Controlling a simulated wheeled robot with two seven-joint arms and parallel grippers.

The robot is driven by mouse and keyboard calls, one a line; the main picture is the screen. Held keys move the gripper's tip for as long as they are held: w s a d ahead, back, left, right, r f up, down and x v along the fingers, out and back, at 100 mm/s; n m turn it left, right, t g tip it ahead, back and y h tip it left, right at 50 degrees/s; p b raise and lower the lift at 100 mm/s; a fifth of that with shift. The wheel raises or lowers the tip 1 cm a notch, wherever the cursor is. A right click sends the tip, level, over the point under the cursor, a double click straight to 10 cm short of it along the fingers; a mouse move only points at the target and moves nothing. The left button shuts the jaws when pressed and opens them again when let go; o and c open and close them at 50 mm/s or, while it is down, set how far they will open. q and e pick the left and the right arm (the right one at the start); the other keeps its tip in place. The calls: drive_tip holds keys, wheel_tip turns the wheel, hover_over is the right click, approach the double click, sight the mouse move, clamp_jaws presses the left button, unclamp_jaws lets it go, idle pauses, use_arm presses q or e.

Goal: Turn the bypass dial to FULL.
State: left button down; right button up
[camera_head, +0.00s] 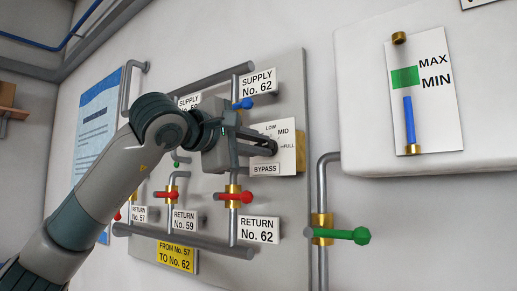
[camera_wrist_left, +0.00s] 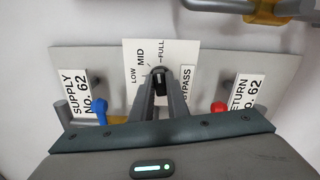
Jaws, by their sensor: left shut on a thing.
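The bypass dial plate (camera_head: 288,160) is a white card on the grey wall panel, marked LOW, MID, FULL and BYPASS. In the left wrist view the plate (camera_wrist_left: 135,55) shows the black dial knob (camera_wrist_left: 159,75) near its middle. My left gripper (camera_head: 270,147) reaches the plate from the left, its fingers at the dial. In the left wrist view the gripper (camera_wrist_left: 160,88) is shut on the knob, one finger on each side. The fingers hide much of the knob, so I cannot tell its exact setting. My right gripper is not in view.
A blue-handled valve (camera_head: 243,104) sits just above the gripper and a red-handled valve (camera_head: 236,197) just below. Pipes (camera_head: 190,243) run along the panel. A green-handled valve (camera_head: 345,236) sticks out at the lower right. A white tank with a level gauge (camera_head: 423,92) is at the right.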

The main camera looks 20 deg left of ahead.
use_arm(q)
drive_tip(key=shift+m, duration=1)
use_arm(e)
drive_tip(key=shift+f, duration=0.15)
use_arm(q)
drive_tip(key=shift+f, duration=0.1)
drive_tip(key=c, duration=1.7)
unclamp_jaws()
drive_tip(key=shift+s, duration=0.1)
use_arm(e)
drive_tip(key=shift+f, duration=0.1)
